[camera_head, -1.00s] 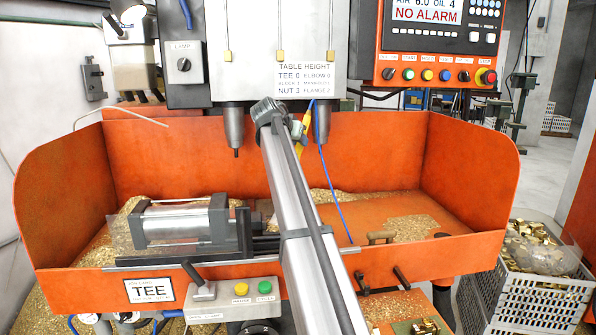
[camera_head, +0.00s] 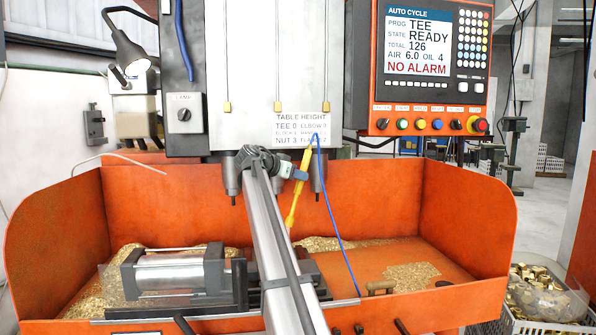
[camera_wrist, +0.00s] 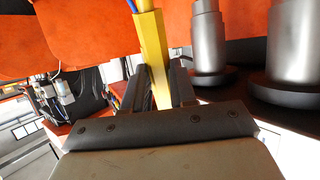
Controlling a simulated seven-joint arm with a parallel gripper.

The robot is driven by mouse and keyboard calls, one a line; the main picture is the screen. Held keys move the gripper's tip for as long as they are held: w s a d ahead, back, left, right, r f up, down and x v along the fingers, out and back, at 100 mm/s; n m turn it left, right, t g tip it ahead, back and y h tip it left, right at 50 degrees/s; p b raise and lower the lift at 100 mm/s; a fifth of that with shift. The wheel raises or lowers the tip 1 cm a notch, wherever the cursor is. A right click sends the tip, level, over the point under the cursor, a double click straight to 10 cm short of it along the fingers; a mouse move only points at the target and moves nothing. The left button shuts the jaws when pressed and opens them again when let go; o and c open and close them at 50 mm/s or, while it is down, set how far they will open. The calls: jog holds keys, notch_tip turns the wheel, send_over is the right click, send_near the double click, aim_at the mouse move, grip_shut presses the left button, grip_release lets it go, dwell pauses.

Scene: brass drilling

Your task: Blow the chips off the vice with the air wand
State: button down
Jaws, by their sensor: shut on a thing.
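The yellow air wand (camera_head: 298,190) is held in front of the drilling head, tilted with its lower end toward the tray, its blue hose (camera_head: 330,215) trailing down to the right. My gripper (camera_head: 302,173) is shut on the wand. In the wrist view the yellow wand body (camera_wrist: 153,55) stands between the two dark fingers of my gripper (camera_wrist: 160,88). The grey vice (camera_head: 176,272) sits at the left in the tray, below and left of the wand. Brass chips (camera_head: 85,290) lie around it. My arm hides part of its right side.
The orange tray (camera_head: 400,215) has raised walls. Spindles (camera_head: 232,180) hang close beside my arm. More chips (camera_head: 412,275) lie on the tray floor at the right. A crate of brass parts (camera_head: 540,300) stands outside at the right. The control panel (camera_head: 430,65) is at upper right.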

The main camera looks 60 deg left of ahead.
aim_at(293, 200)
jog(key=shift+s+d+f, duration=0.1)
jog(key=shift+s+f, duration=0.2)
jog(key=shift+f, duration=1.15)
jog(key=shift+s+d+f, duration=0.1)
jog(key=shift+s+f, duration=0.2)
jog(key=shift+f, duration=1.2)
jog(key=shift+s+d+f, duration=0.1)
jog(key=shift+s+f, duration=0.2)
jog(key=shift+f, duration=1.15)
jog(key=shift+r, duration=0.15)
jog(key=shift+r, duration=2.9)
